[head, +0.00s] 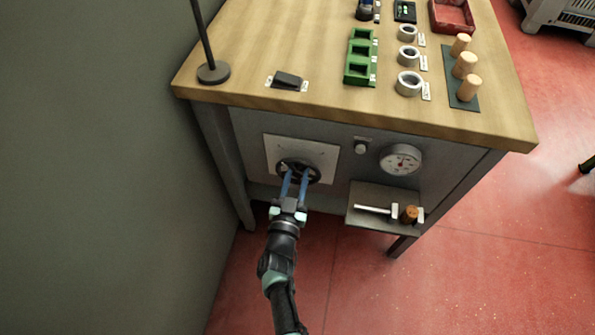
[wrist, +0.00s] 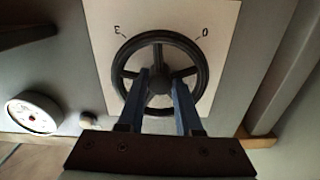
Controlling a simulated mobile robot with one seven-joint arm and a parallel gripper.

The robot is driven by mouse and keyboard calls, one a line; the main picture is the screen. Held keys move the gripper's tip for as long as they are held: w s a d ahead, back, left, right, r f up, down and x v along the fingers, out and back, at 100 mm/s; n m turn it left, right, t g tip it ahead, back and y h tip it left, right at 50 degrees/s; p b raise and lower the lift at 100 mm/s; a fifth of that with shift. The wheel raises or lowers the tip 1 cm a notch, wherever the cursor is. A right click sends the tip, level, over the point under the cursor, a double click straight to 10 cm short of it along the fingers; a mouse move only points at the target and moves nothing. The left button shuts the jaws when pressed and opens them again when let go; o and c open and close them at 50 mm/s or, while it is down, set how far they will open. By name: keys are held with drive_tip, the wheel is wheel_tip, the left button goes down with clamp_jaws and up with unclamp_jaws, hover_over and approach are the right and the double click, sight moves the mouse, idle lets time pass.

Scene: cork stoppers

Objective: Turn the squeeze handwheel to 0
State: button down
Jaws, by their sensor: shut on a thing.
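The black spoked handwheel (head: 299,164) sits on a white plate (head: 321,153) on the bench's grey front panel. In the wrist view the handwheel (wrist: 160,79) fills the middle. The plate there carries a 0 (wrist: 205,32) at upper right of the wheel and a mark like a 3 or E (wrist: 117,30) at upper left. My gripper (head: 296,174) has its two blue fingers reaching into the wheel, one on each side near the hub, shut on it. The fingers hide the lower part of the wheel. I cannot tell which way its pointer faces.
A round dial gauge (head: 401,159) and a small knob (head: 361,147) are right of the plate. Below the gauge a grey shelf (head: 362,220) sticks out with a press and a cork (head: 408,214). The wooden benchtop (head: 300,60) overhangs above; a wall is at left.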

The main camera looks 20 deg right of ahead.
drive_tip(key=n, duration=0.4)
drive_tip(key=shift+n+p, duration=0.3)
drive_tip(key=shift+p, duration=0.05)
drive_tip(key=n, duration=0.4)
drive_tip(key=shift+n, duration=0.3)
drive_tip(key=n+p, duration=0.1)
drive_tip(key=n, duration=0.3)
drive_tip(key=shift+n, duration=0.3)
drive_tip(key=n, duration=0.4)
drive_tip(key=shift+n, duration=0.4)
drive_tip(key=c, duration=0.9)
unclamp_jaws()
drive_tip(key=shift+o, duration=0.2)
drive_tip(key=shift+a, duration=0.1)
